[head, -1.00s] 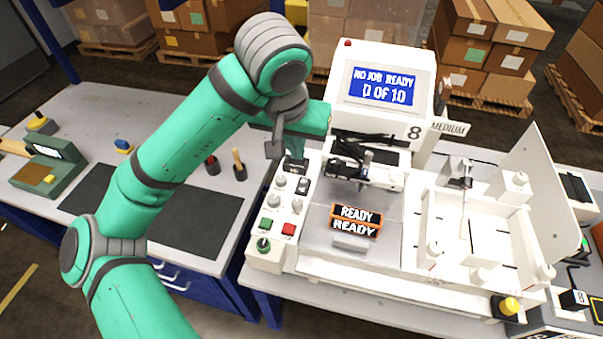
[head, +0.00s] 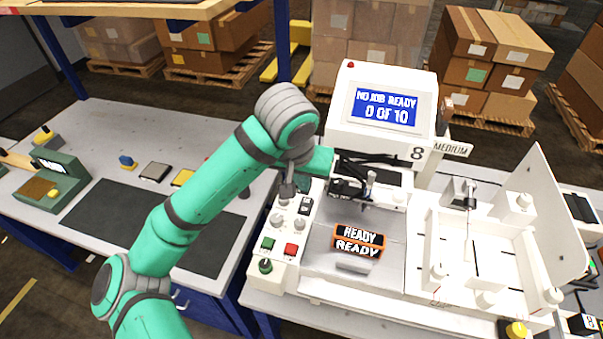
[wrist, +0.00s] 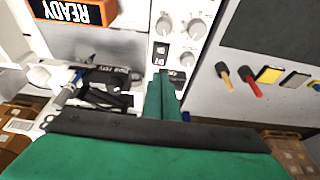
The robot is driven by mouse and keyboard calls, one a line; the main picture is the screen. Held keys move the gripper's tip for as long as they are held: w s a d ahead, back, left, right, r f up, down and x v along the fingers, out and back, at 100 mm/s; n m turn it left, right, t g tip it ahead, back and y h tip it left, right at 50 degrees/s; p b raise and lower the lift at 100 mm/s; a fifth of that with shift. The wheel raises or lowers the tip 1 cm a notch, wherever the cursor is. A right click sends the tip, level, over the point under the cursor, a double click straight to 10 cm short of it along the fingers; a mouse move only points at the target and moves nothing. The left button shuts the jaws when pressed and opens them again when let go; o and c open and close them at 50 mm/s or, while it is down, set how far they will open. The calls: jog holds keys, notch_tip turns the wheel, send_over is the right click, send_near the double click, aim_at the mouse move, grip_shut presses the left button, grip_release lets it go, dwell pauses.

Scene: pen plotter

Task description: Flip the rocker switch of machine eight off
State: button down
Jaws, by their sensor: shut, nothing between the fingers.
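Machine eight (head: 380,125) is a white plotter with a blue screen reading "NO JOB READY 0 OF 10" and an "8" on its front. Its control panel (head: 285,238) runs along its left side with knobs, a green button and a red button. A small black rocker switch (head: 305,206) sits near the panel's far end; it also shows in the wrist view (wrist: 160,52). I cannot make out which way it is tilted. My gripper (wrist: 163,78) is shut and empty, its fingertips close to the switch. I cannot tell whether they touch it. The head view largely hides the fingertips.
An orange-framed READY sign (head: 358,241) stands on the machine's bed. The pen carriage (head: 368,195) is just right of my gripper. A white tray with posts (head: 480,255) fills the machine's right side. A grey table with a dark mat (head: 150,228) lies left.

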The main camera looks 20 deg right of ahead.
aim_at(304, 205)
jog(key=x, duration=0.5)
jog(key=shift+s+a+f, duration=0.2)
jog(key=shift+f, duration=0.05)
jog(key=shift+w+d+f, duration=0.1)
jog(key=shift+f, duration=0.4)
jog(key=shift+d, duration=0.15)
jog(key=shift+f, duration=0.1)
jog(key=shift+w+d, duration=0.15)
jog(key=shift+d, duration=0.05)
jog(key=shift+w+a, duration=0.15)
jog(key=shift+w, duration=0.05)
jog(key=shift+s+a, duration=0.25)
jog(key=shift+a, duration=0.1)
jog(key=shift+s+d, duration=0.15)
jog(key=shift+s, duration=0.3)
jog(key=shift+s+a, duration=0.35)
